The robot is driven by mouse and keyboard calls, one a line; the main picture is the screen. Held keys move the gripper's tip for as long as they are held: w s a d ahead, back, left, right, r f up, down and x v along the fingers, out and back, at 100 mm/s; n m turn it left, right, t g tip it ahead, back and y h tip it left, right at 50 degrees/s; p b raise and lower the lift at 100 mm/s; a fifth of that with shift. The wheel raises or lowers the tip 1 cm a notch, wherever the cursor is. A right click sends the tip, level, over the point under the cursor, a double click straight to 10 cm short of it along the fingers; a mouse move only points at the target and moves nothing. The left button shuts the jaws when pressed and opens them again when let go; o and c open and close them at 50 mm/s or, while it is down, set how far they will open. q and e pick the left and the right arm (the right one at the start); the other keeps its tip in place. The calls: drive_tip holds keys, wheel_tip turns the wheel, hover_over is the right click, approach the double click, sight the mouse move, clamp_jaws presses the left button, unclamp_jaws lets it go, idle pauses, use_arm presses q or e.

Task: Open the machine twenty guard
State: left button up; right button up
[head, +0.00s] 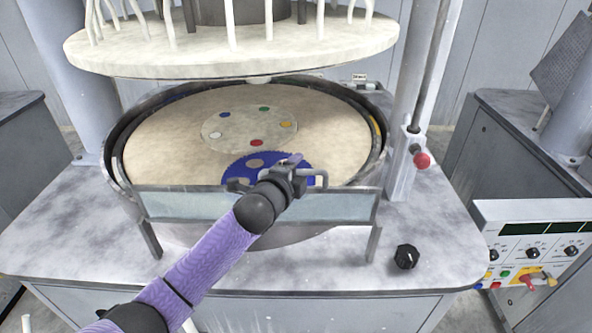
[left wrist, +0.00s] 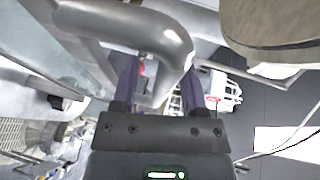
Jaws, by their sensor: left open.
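The guard (head: 170,205) is a clear panel in a grey metal frame, standing upright across the front of the round polishing basin. A grey bar handle (head: 322,179) is at its top edge. My left gripper (head: 294,162) is at this handle, its arm reaching in from the lower left. In the left wrist view the two purple fingers (left wrist: 159,88) are apart, and the bent grey handle tube (left wrist: 165,32) runs across and between them. I cannot tell whether they touch it. My right gripper is not in view. No machine number is readable.
The basin holds a tan platen (head: 330,140) with a blue toothed carrier (head: 238,165). A round upper plate (head: 200,57) hangs above it. A black knob (head: 405,257) is on the machine top, and a control panel (head: 535,245) is at the right. A red-knobbed rod (head: 421,159) stands beside the basin.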

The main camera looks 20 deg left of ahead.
use_arm(q)
drive_tip(key=shift+w+f, duration=0.1)
drive_tip(key=shift+w, duration=0.3)
clamp_jaws()
idle(1.2)
